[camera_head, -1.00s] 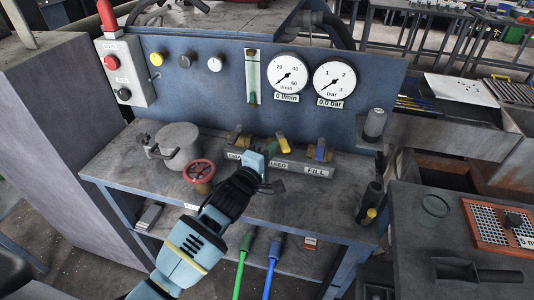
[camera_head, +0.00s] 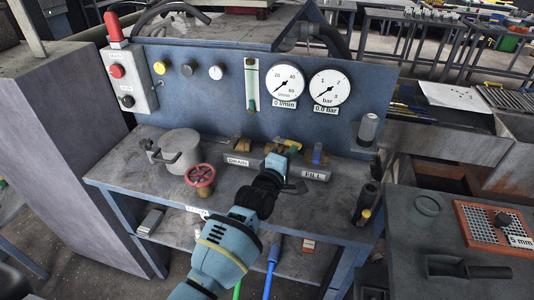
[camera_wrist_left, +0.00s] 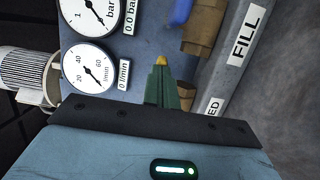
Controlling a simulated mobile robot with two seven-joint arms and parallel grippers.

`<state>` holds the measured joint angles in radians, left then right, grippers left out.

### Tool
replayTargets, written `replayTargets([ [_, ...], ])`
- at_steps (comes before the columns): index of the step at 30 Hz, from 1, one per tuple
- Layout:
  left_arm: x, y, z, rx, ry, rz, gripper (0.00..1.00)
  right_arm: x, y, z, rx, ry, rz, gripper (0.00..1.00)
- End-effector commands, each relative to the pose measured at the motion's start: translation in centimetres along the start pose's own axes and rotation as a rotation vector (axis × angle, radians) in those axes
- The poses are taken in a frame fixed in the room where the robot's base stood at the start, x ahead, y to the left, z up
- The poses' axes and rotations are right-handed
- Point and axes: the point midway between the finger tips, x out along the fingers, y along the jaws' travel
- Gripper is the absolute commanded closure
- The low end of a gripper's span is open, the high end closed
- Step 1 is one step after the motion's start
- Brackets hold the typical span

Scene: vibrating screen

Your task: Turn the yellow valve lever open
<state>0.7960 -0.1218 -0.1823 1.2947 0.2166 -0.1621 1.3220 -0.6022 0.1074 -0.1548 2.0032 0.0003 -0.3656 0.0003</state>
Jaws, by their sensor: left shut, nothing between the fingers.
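The yellow valve lever (camera_head: 292,142) shows only in part in the head view, on the middle valve of the bench manifold, behind my left gripper. My left gripper (camera_head: 280,161) is shut and empty, just in front of this middle valve and hiding most of it. In the left wrist view the closed greenish fingers (camera_wrist_left: 162,86) point towards the manifold, with a small yellow tip (camera_wrist_left: 161,60) showing just beyond them. I cannot tell whether the fingers touch the lever. My right gripper is not in view.
The blue-levered FILL valve (camera_head: 317,157) stands close on the right, the DRAIN valve (camera_head: 240,146) on the left. A red handwheel (camera_head: 200,178) and a grey pot (camera_head: 180,150) stand further left. Gauges (camera_head: 284,86) are on the panel behind.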

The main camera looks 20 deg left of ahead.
Motion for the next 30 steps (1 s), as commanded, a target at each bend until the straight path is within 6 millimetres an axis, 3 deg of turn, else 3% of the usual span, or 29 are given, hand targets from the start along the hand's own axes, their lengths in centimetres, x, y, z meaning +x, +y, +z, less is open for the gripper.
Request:
replayTargets([
  [30,1.4,0.2,0.7,0.001,-0.002,0.002,1.00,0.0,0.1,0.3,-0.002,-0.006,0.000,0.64],
])
